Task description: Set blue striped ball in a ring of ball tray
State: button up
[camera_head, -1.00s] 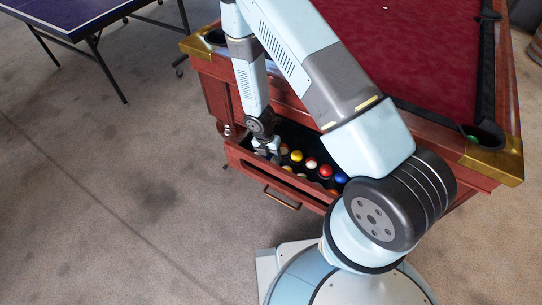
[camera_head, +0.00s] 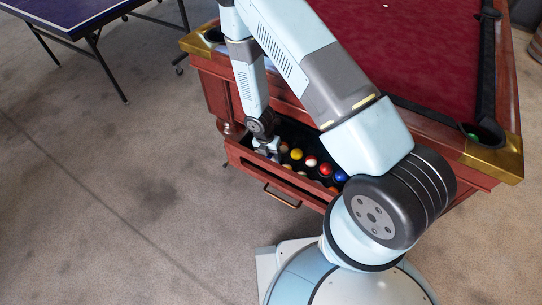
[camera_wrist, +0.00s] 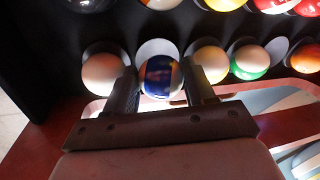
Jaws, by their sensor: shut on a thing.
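The blue striped ball (camera_wrist: 159,78), dark blue with a pale band, sits between the two fingers of my gripper (camera_wrist: 160,80) in the wrist view. The gripper is shut on it. The black ball tray (camera_wrist: 62,52) lies beneath, with rings holding other balls. A pale ring (camera_wrist: 157,48) shows just behind the blue striped ball, in the near row between a whitish ball and a cream ball. I cannot tell whether the ball touches this ring. In the head view my gripper (camera_head: 267,151) is low inside the left end of the drawer, and the held ball is hard to make out.
A whitish ball (camera_wrist: 102,74) and a cream ball (camera_wrist: 211,66) stand close beside my fingers. A green striped ball (camera_wrist: 250,62) is further right. The open wooden drawer (camera_head: 283,184) juts from the red-topped pool table (camera_head: 420,55). Its front and left walls are near my gripper.

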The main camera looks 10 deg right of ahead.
jog(key=shift+f, duration=0.5)
dwell(0.3)
jog(key=o, duration=1.2)
jog(key=shift+a, duration=0.1)
notch_tip(320, 180, up, 14)
jog(key=w+a, duration=0.1)
jog(key=a, duration=0.1)
jog(key=shift+f, duration=0.25)
